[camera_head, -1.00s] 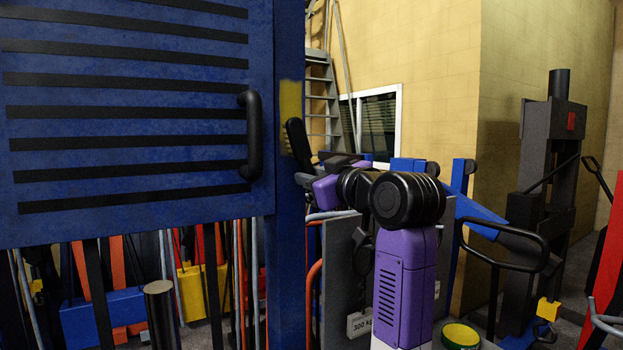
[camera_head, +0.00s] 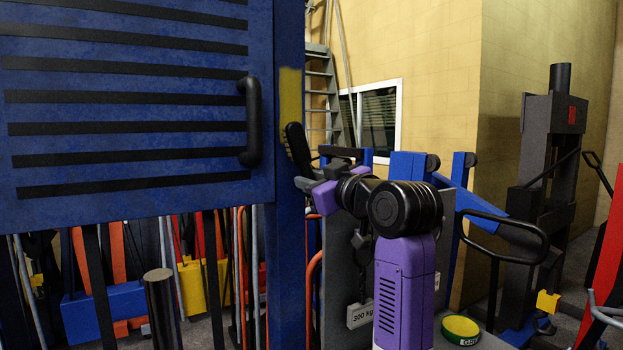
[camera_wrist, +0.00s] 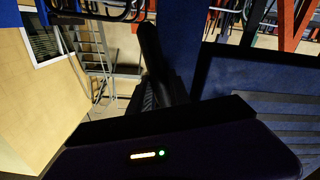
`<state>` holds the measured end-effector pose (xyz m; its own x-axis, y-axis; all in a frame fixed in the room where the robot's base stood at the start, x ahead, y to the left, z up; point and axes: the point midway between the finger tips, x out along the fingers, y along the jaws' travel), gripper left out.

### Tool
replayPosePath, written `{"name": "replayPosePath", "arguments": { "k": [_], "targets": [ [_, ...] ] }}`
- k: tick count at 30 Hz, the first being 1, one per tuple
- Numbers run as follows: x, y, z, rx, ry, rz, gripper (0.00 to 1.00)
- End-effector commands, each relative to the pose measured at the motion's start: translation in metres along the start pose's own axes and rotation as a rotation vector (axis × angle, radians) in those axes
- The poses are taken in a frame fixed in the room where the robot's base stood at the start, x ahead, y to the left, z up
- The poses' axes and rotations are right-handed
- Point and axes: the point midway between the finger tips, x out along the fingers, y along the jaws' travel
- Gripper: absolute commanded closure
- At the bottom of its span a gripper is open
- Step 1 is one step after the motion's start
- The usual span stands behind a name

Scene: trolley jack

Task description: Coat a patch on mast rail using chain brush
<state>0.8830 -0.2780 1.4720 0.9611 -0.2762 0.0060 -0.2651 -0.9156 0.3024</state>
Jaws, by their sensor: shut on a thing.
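The mast rail (camera_head: 286,220) is a blue upright post beside the slatted blue panel, left of centre in the head view. A yellow patch (camera_head: 290,92) covers part of its right side. My gripper (camera_head: 312,188) is shut on the black chain brush (camera_head: 297,147), right of the rail. The brush is tilted, its head over the lower part of the patch; I cannot tell whether its bristles touch. In the wrist view the dark brush (camera_wrist: 153,55) points up the picture beside the dark blue rail; its bristles are hard to make out.
The slatted blue panel (camera_head: 130,215) with a black handle (camera_head: 253,120) stands left of the rail. A yellow and green tin (camera_head: 461,329) sits at lower right.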

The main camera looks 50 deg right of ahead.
Motion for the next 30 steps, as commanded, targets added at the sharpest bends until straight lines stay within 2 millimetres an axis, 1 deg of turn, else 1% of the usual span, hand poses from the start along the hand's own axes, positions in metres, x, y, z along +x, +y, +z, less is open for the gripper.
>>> {"name": "replayPosePath", "arguments": {
  "k": [5, 8, 24, 30],
  "targets": [
    [0.001, -0.001, 0.002, 0.000, -0.006, -0.003, 1.00],
    [-0.002, -0.001, 0.001, 0.000, -0.006, -0.003, 1.00],
    [-0.051, 0.000, -0.001, 0.001, -0.001, 0.000, 1.00],
    [-0.060, 0.000, 0.000, 0.000, -0.002, 0.000, 1.00]
  ]
}}
